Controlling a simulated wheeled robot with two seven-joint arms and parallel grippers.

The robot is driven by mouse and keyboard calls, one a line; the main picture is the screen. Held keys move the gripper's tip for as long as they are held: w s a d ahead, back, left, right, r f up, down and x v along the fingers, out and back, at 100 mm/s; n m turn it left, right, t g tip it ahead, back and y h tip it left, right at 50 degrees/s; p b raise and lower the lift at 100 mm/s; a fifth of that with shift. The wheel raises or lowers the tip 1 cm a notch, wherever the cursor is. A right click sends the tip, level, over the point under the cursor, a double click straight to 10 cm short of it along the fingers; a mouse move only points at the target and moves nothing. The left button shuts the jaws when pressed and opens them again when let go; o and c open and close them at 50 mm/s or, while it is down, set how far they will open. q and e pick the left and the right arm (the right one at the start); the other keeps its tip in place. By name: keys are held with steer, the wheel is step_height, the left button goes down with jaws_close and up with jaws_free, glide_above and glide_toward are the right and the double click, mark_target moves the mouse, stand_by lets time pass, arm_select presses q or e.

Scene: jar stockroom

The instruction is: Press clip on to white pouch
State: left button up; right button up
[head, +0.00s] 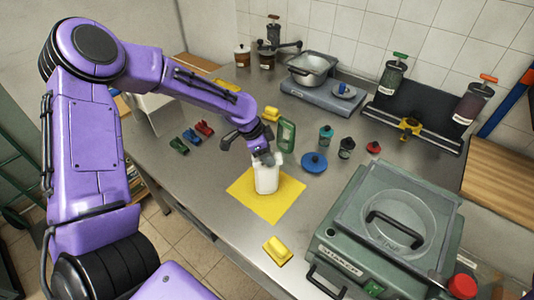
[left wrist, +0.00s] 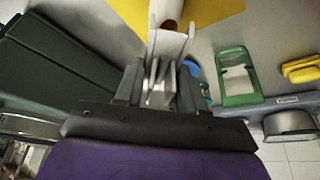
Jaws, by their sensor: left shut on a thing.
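The white pouch (head: 267,181) stands upright on a yellow mat (head: 287,194) near the middle of the bench. My left gripper (head: 263,158) is directly above its top edge. In the left wrist view, its fingers (left wrist: 159,88) are shut on a pale thing that looks like a white clip (left wrist: 170,42), with two arms spread toward the pouch. A reddish-brown patch shows between those arms. The pouch's top is partly hidden, and I cannot tell whether the clip touches it. My right gripper is not in view.
Green (head: 179,146), blue (head: 191,135) and red (head: 204,128) clips lie at left. A green frame-like holder (head: 287,135) stands close behind the pouch, a blue lid (head: 314,163) to its right. A yellow block (head: 277,250) lies in front. A large green machine (head: 340,250) fills the right.

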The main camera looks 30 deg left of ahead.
arm_select(q)
steer(key=shift+f, duration=0.9)
stand_by(0.7)
steer(key=o, duration=1.6)
steer(key=shift+c, duration=0.2)
steer(key=shift+r, duration=0.15)
step_height(320, 180, up, 5)
steer(key=p, duration=0.4)
steer(key=shift+p, duration=0.4)
steer(key=shift+r, duration=0.9)
jaws_close()
